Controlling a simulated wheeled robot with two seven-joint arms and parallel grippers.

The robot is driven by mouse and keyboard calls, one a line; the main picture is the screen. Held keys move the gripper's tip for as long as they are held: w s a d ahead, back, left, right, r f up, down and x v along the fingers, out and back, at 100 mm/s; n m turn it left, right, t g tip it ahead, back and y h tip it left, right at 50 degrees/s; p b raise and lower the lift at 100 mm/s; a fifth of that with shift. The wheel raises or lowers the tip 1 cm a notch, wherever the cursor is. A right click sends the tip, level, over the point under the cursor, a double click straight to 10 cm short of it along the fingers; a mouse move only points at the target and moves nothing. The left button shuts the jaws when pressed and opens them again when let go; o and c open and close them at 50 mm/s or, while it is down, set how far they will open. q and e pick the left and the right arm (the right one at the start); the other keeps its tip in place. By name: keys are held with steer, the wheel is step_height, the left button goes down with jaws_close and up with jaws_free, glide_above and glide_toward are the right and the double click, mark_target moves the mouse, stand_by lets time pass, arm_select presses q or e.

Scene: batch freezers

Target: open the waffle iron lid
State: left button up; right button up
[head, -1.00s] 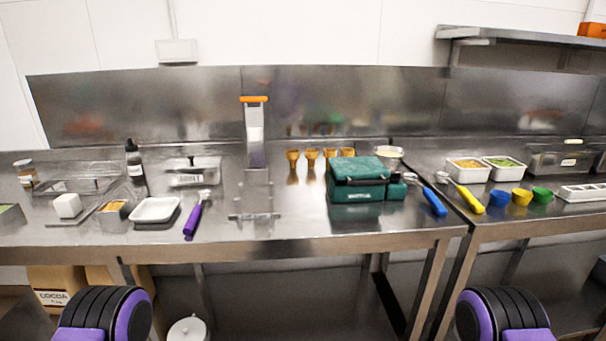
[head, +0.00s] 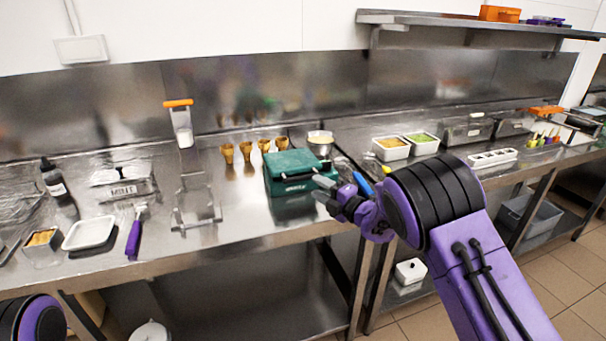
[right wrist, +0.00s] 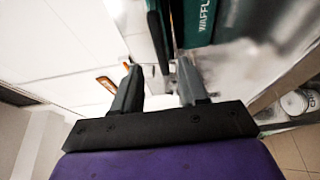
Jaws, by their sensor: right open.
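The green waffle iron (head: 290,168) stands on the steel counter in the head view, its lid down. Its dark handle points toward my right gripper (head: 326,196), which is at its right front corner. In the right wrist view the waffle iron (right wrist: 198,22), with white lettering, shows at the top. My right gripper (right wrist: 158,85) is open there, and a dark bar (right wrist: 158,35), seemingly the handle, lies just beyond and between its fingertips. I cannot tell whether they touch it. My left gripper is out of view.
A white tray (head: 90,233) and a purple-handled scoop (head: 134,236) lie farther left.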

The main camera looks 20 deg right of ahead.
mark_target(304, 179)
steer(key=p+x, duration=0.2)
steer(key=x, duration=0.6)
steer(key=shift+d+f, duration=0.1)
jaws_close()
